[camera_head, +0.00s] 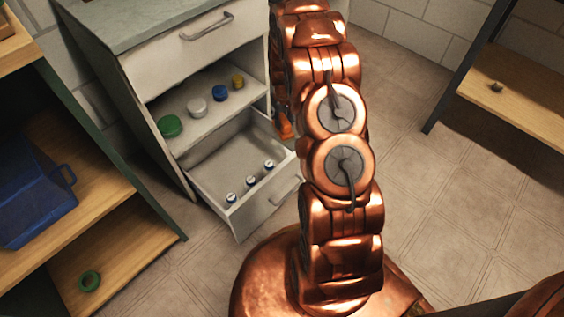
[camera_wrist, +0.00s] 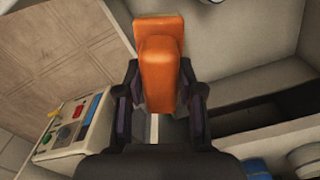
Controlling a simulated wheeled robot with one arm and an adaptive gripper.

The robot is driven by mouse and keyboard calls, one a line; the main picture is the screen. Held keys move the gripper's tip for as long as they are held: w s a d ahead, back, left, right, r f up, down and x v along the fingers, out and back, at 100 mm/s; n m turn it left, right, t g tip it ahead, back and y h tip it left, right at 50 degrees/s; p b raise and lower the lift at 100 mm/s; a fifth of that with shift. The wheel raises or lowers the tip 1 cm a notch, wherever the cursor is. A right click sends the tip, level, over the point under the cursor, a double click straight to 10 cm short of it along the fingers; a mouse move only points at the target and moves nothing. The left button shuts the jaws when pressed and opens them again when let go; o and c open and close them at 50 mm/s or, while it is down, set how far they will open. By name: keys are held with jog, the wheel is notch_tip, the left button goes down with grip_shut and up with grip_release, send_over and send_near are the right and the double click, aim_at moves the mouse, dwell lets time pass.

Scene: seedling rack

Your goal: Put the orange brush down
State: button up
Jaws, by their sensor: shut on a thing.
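The orange brush (camera_wrist: 160,70) is upright in the middle of the wrist view, held between the two dark fingers of my gripper (camera_wrist: 160,108). My gripper is shut on it. In the head view an orange piece (camera_head: 285,126), seemingly the brush, shows just left of my copper arm, beside the open drawer. My arm hides my gripper there. I cannot tell whether the brush touches anything beneath it.
A pale cabinet (camera_head: 170,75) has an open lower drawer (camera_head: 220,160) with small white-and-blue items. Several coloured round items stand on its shelf. Floor (camera_head: 455,200) is clear at right.

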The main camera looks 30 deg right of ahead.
jog(key=f+b, duration=0.5)
jog(key=f, duration=1.3)
jog(key=shift+d+f+b, duration=0.1)
jog(key=shift+d+b, duration=0.1)
jog(key=shift+b, duration=0.1)
jog(key=o, duration=1)
